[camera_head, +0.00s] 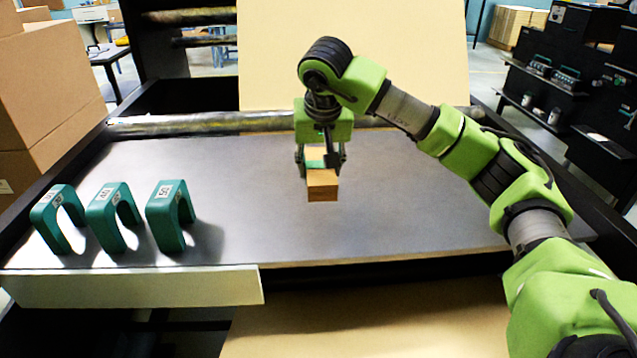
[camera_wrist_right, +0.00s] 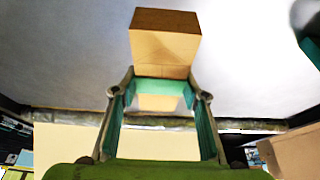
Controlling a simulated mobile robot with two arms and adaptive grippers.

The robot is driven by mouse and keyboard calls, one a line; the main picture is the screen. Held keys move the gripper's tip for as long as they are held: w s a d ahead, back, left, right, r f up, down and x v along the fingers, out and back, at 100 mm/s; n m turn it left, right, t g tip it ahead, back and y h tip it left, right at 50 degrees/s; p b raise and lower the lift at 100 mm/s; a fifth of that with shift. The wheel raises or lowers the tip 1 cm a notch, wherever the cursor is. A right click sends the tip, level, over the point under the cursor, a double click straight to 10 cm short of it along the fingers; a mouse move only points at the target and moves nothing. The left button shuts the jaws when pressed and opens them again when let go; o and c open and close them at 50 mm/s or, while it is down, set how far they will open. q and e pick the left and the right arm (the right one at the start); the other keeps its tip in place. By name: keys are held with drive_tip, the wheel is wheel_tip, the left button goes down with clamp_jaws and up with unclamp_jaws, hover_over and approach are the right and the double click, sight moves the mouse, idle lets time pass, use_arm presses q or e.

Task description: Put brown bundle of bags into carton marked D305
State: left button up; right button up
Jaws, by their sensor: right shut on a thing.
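The brown bundle of bags (camera_head: 322,186) is a small block, with a teal band (camera_wrist_right: 160,85) around it in the right wrist view. My right gripper (camera_head: 321,165) points down over the grey table and is shut on the bundle, with one finger on each side. The bundle appears to be above the tabletop. In the right wrist view the bundle (camera_wrist_right: 165,45) sticks out beyond the fingers of the gripper (camera_wrist_right: 160,92). Brown cartons (camera_head: 50,100) are stacked at the left; I cannot read a D305 mark on any. My left gripper is not in view.
Three green numbered U-shaped blocks (camera_head: 108,218) stand on the table's (camera_head: 400,220) left part. A long roller bar (camera_head: 200,123) and a kraft paper sheet (camera_head: 350,35) are at the back. A pale strip (camera_head: 135,287) runs along the front left edge. The table's right part is clear.

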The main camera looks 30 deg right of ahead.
sight(318, 173)
drive_tip(key=w+f, duration=0.1)
drive_tip(key=w+d+f, duration=0.1)
drive_tip(key=f, duration=0.1)
drive_tip(key=w+f, duration=0.1)
drive_tip(key=shift+w+d+f, duration=0.1)
drive_tip(key=shift+d+f, duration=0.1)
drive_tip(key=shift+d, duration=0.05)
drive_tip(key=shift+w+d+f+p, duration=0.15)
drive_tip(key=shift+w+f+p, duration=0.15)
drive_tip(key=shift+f+p, duration=0.1)
drive_tip(key=x, duration=0.1)
drive_tip(key=p+x, duration=0.1)
drive_tip(key=x, duration=0.1)
drive_tip(key=shift+s+f, duration=0.25)
drive_tip(key=shift+s, duration=0.05)
drive_tip(key=shift+f, duration=0.2)
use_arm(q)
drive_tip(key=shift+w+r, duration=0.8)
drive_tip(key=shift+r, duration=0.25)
use_arm(e)
drive_tip(key=shift+f, duration=0.2)
drive_tip(key=o, duration=1.3)
drive_tip(key=shift+o, duration=0.2)
